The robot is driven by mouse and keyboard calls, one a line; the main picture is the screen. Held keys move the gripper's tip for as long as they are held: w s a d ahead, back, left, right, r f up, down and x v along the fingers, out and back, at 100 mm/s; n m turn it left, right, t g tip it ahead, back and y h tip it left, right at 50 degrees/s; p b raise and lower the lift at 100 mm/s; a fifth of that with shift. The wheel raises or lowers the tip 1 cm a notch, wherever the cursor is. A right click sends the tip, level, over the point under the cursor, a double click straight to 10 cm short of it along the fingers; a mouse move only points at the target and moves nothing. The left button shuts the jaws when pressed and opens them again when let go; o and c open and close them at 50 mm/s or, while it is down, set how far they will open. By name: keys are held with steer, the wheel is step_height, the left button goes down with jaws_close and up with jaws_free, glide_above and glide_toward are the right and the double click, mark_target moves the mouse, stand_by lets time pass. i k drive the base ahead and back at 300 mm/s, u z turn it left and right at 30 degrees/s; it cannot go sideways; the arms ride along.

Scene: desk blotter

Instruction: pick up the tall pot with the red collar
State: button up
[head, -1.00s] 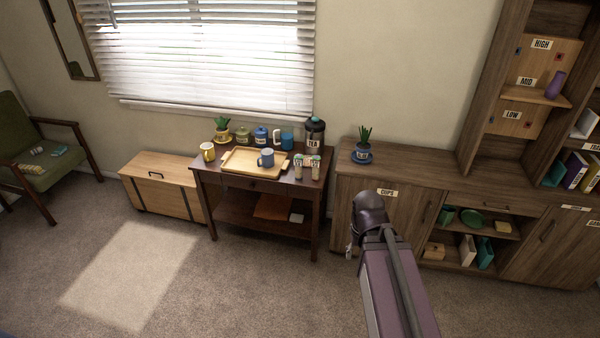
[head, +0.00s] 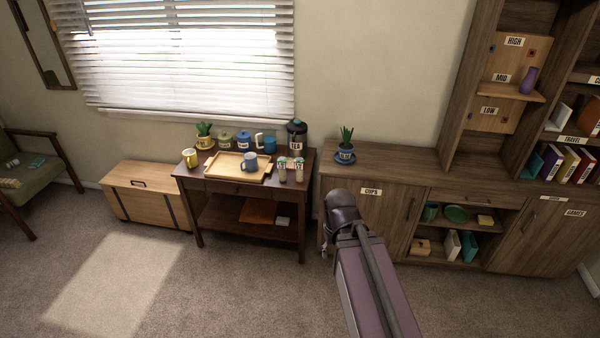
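My gripper (head: 324,248) is mostly hidden behind the end of my arm, low in front of the cabinet and well apart from the table. Only a small piece of it shows, so its fingers cannot be made out.
A potted plant (head: 345,152) stands on the cabinet (head: 400,162). Carpet (head: 215,290) in front is clear.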

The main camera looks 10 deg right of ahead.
mark_target(299, 164)
steer(key=z, duration=0.05)
steer(key=i, duration=0.95)
steer(key=u, duration=0.05)
